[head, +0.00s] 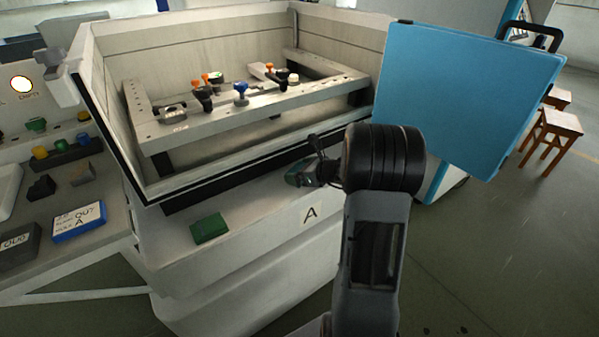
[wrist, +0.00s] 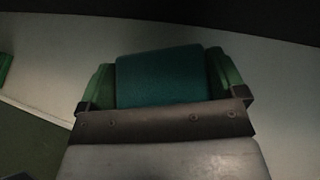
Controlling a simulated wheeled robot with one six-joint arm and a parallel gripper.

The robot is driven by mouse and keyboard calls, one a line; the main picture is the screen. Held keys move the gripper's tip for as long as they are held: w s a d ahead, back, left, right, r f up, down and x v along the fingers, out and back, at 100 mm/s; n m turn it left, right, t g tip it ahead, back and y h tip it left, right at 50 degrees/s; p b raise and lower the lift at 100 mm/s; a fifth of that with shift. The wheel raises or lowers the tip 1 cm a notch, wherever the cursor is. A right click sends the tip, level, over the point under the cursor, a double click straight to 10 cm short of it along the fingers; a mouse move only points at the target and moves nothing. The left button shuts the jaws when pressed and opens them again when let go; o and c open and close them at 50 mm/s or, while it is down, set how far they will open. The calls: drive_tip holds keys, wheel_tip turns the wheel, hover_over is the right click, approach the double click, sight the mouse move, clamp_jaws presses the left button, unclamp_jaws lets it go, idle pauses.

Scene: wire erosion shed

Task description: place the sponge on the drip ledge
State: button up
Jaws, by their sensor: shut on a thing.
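A teal sponge (wrist: 160,78) sits between the green finger pads of my gripper (wrist: 162,80) in the wrist view, and the gripper is shut on it. In the head view my gripper (head: 300,178) is over the pale drip ledge (head: 262,214) along the front of the machine tank, left of my wrist. My wrist partly hides the gripper there. The ledge also shows as the pale surface behind the sponge in the wrist view (wrist: 60,65). I cannot tell whether the sponge touches the ledge.
A green block (head: 208,228) lies on the ledge to the left, and a label "A" (head: 310,213) is on the right. The open tank (head: 240,150) with a clamping frame stands behind. A blue door (head: 465,95) is at right. A side bench (head: 95,185) with small blocks is at left.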

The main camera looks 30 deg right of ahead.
drive_tip(key=shift+f, duration=0.2)
drive_tip(key=o, duration=0.6)
drive_tip(key=shift+s+d+r, duration=0.1)
drive_tip(key=shift+s+r, duration=0.05)
drive_tip(key=shift+r, duration=0.25)
drive_tip(key=p+v, duration=0.2)
drive_tip(key=v, duration=0.9)
drive_tip(key=s+a+n+g, duration=0.3)
drive_tip(key=a+n+g, duration=0.1)
drive_tip(key=a+n, duration=0.4)
drive_tip(key=s+a+n+g, duration=0.3)
drive_tip(key=a+n, duration=0.4)
drive_tip(key=a, duration=0.1)
drive_tip(key=s+a+r+n+h, duration=0.1)
drive_tip(key=s+n, duration=0.3)
drive_tip(key=n, duration=0.4)
drive_tip(key=s+a+r+n+g+h, duration=0.1)
drive_tip(key=s+a+n+h, duration=0.2)
drive_tip(key=n, duration=0.4)
drive_tip(key=shift+s+n+g+h, duration=0.3)
drive_tip(key=shift+s+n+h, duration=0.15)
drive_tip(key=shift+h, duration=0.35)
